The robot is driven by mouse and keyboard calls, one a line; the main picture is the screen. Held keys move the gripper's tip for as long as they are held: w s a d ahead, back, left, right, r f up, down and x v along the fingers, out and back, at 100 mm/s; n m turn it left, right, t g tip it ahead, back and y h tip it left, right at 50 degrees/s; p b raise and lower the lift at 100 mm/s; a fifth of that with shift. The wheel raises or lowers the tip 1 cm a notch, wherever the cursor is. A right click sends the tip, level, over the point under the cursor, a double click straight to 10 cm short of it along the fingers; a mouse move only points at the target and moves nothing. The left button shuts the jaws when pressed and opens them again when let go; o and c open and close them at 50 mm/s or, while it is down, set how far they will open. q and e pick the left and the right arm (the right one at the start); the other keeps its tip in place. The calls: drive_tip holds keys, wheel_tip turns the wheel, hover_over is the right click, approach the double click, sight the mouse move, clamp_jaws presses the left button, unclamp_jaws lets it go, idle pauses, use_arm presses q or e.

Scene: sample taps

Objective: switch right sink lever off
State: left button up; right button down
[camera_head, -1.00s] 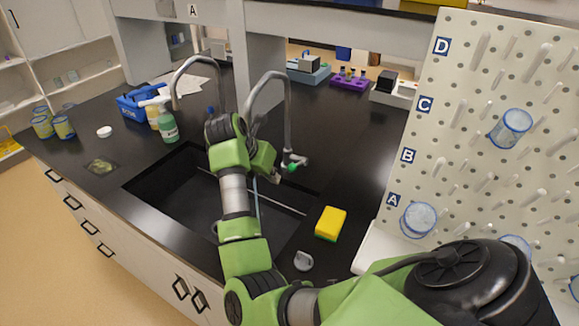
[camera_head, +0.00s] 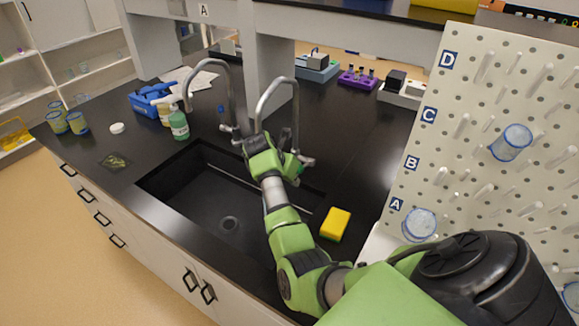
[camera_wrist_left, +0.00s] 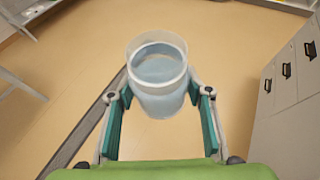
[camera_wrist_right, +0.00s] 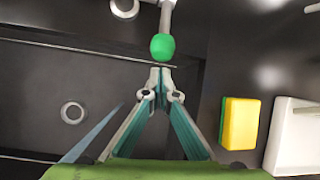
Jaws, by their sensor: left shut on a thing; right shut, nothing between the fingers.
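The right tap (camera_head: 296,115) arches over the sink (camera_head: 205,190). Its lever has a green end (camera_head: 300,169), partly hidden by my right arm in the head view. In the right wrist view the green lever end (camera_wrist_right: 162,47) sits just beyond the tips of my right gripper (camera_wrist_right: 160,73), which is shut and empty. I cannot tell whether they touch. A thin blue-grey streak (camera_wrist_right: 92,137) runs beside the fingers; the arm hides any stream in the head view. My left gripper (camera_wrist_left: 166,95) is shut on a clear bluish beaker (camera_wrist_left: 158,75), held upright above the floor.
The left tap (camera_head: 230,95) stands beside the right one. A yellow sponge (camera_head: 335,224) lies right of the sink, near a white pegboard (camera_head: 480,170) with beakers. A green bottle (camera_head: 179,126) and blue basket (camera_head: 150,98) stand at the left.

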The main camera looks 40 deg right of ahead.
use_arm(q)
drive_tip(key=shift+r+p, duration=0.3)
drive_tip(key=shift+r, duration=0.3)
use_arm(e)
drive_tip(key=shift+w+d+r, duration=0.2)
drive_tip(key=shift+d+r, duration=0.2)
drive_tip(key=shift+r, duration=0.2)
use_arm(q)
drive_tip(key=shift+f, duration=0.15)
